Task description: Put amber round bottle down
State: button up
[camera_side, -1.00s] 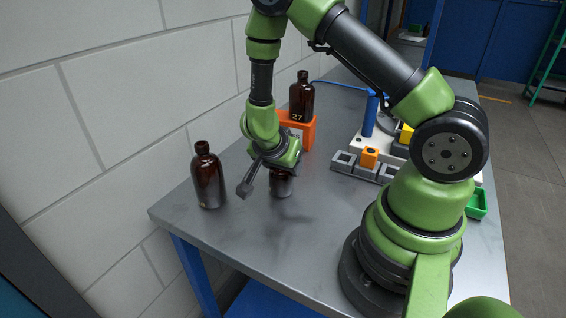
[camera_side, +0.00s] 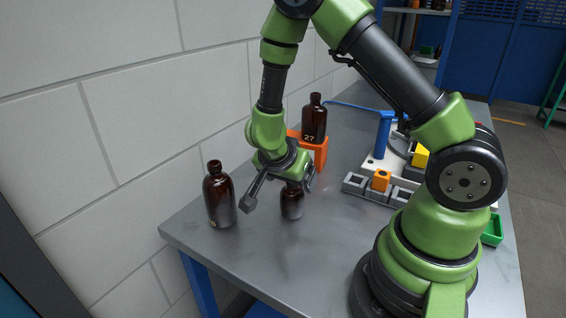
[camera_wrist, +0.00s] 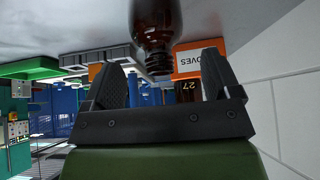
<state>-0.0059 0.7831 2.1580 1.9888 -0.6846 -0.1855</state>
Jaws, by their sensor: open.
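A small amber round bottle (camera_side: 291,204) stands upright on the grey metal table below my gripper. It also shows in the wrist view (camera_wrist: 154,18), upside down in the picture, with its threaded neck pointing toward the space between the fingers. My gripper (camera_side: 279,190) is open and empty, just above the bottle. In the wrist view both dark fingers (camera_wrist: 160,72) are spread apart with a gap on each side of the neck. In the side view the gripper hides part of the bottle's top.
A taller amber bottle (camera_side: 219,200) stands to the left, near the wall. Another amber bottle (camera_side: 314,122), marked 27, stands at an orange block (camera_side: 321,153) behind. Grey holders (camera_side: 355,184) with an orange piece (camera_side: 381,180) are at right. The front table area is clear.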

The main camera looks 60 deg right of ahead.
jog(key=w+a+r+n+t+y, duration=0.25)
jog(key=a+r+t, duration=0.25)
jog(key=r, duration=0.6)
jog(key=w+a+r+n+t+y, duration=0.2)
jog(key=a+r+n+t+y, duration=0.25)
jog(key=r, duration=0.65)
jog(key=s+a+n+g+y, duration=0.1)
jog(key=s+n, duration=0.5)
jog(key=s, duration=1.1)
jog(key=shift+a+r+g+y, duration=0.3)
jog(key=shift+a+r+g, duration=0.2)
jog(key=shift+g, duration=0.35)
